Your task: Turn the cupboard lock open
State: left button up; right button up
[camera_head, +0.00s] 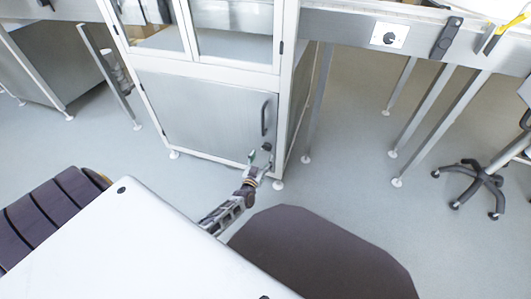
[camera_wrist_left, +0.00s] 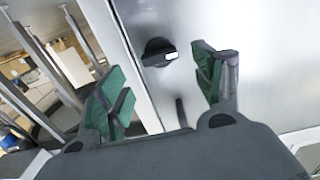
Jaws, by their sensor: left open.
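The cupboard (camera_head: 200,112) has a grey metal lower door with a dark vertical handle (camera_head: 265,118) near its right edge. The lock (camera_wrist_left: 159,53) is a black round knob with a white mark on the metal door in the left wrist view. In the head view the lock (camera_head: 267,147) is a small dark spot below the handle. My left gripper (camera_head: 260,160) is at the door's lower right, close to the lock. In the left wrist view its green-padded fingers (camera_wrist_left: 163,88) are spread apart, with the lock beyond and between them, apparently untouched. My right gripper is not in view.
The cupboard's glass upper doors (camera_head: 233,30) are above. A bench with metal legs (camera_head: 432,110) stands to the right, with a switch plate (camera_head: 390,36) on its front. A wheeled chair base (camera_head: 480,180) is at far right. Grey floor (camera_head: 335,165) is clear between.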

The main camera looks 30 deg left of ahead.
aim_at(266, 149)
pick_arm(q)
jog(key=shift+b+x, duration=1.15)
jog(key=shift+x, duration=1.7)
jog(key=c, duration=1)
